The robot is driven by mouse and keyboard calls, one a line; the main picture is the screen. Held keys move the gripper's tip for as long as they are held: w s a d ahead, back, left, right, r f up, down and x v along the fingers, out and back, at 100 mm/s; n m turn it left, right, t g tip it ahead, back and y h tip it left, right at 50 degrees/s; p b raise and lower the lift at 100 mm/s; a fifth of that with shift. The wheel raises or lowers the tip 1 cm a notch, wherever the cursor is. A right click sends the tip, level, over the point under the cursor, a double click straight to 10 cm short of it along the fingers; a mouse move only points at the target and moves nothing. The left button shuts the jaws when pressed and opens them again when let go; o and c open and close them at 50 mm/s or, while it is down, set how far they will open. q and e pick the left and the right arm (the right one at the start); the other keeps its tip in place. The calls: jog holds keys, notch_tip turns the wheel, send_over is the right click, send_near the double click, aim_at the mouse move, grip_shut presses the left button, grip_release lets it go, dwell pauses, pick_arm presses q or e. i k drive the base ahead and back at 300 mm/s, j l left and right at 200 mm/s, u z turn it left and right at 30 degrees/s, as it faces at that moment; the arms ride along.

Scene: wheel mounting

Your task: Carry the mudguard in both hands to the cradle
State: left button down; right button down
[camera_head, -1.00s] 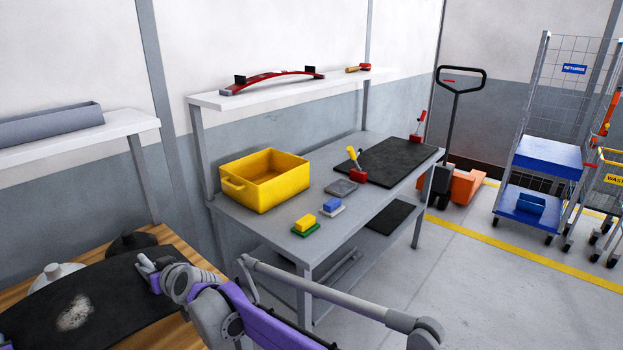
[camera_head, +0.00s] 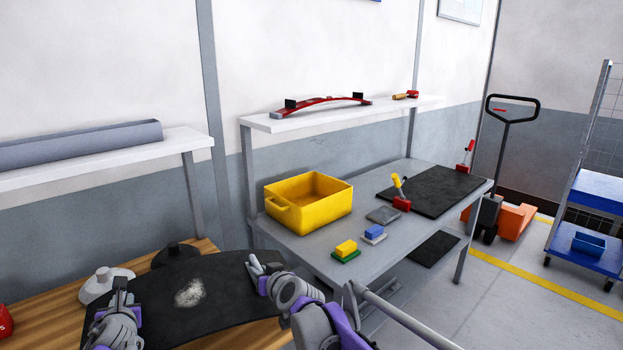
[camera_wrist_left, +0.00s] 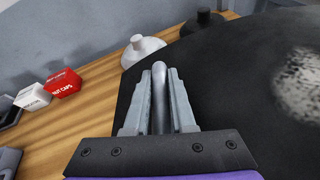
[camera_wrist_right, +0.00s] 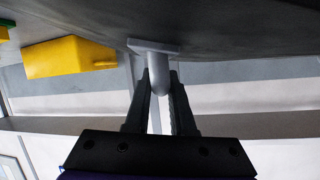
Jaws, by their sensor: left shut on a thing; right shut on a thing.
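The mudguard (camera_head: 225,310) is a black curved panel with a pale speckled patch, at the lower left of the head view. My left gripper (camera_head: 122,292) is at its left end, shut on a grey rod-like grip (camera_wrist_left: 160,100) in the left wrist view. My right gripper (camera_head: 258,268) is at its right end, shut on a grey peg (camera_wrist_right: 158,85) under the panel in the right wrist view. A red arched piece with two black uprights (camera_head: 322,104) lies on the upper shelf; I cannot tell whether it is the cradle.
A wooden bench (camera_head: 50,312) with a white lidded object (camera_head: 104,284) and a black one (camera_head: 174,254) lies behind the mudguard. A grey workbench (camera_head: 330,262) holds a yellow bin (camera_head: 309,204), blocks and a black mat (camera_head: 437,190). A pallet jack (camera_head: 497,210) stands right, near open floor.

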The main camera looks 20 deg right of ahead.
aim_at(436, 186)
jog(key=z, duration=1.65)
jog(key=i+z, duration=0.25)
jog(key=i, duration=1.7)
jog(key=i+l+u, duration=0.1)
jog(key=i, duration=1.4)
jog(key=u, duration=0.7)
